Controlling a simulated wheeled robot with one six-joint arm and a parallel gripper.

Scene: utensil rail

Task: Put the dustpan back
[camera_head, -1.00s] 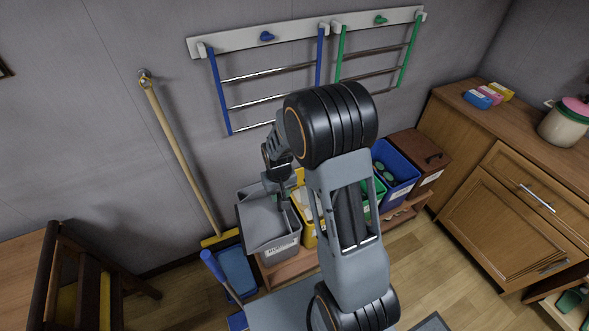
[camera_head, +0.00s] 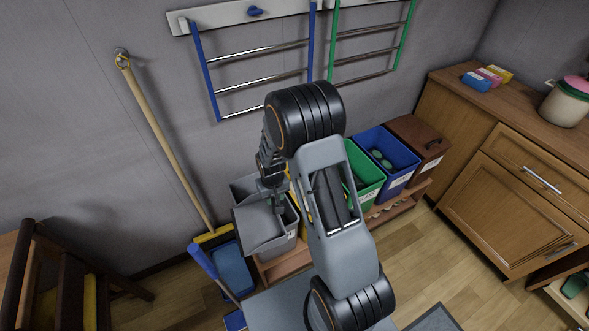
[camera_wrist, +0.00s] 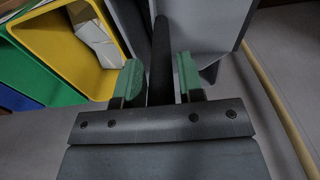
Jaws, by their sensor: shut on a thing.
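The dustpan is grey with a wide pan (camera_head: 256,229), seen in the head view in front of the grey bin, partly overlapping it. My gripper (camera_head: 277,184) is above the pan. In the wrist view, the green-padded fingers of my gripper (camera_wrist: 158,78) are closed around the dark upright handle (camera_wrist: 161,45) of the dustpan. The grey pan (camera_wrist: 208,22) shows beyond the fingers. I cannot tell whether the pan touches the bin or floor.
A grey bin (camera_head: 285,238), green bin (camera_head: 366,180) and blue bin (camera_head: 386,158) stand on a low wooden shelf. A yellow bin (camera_wrist: 70,45) shows in the wrist view. Rails (camera_head: 255,50) hang above. A cabinet (camera_head: 510,190) stands right.

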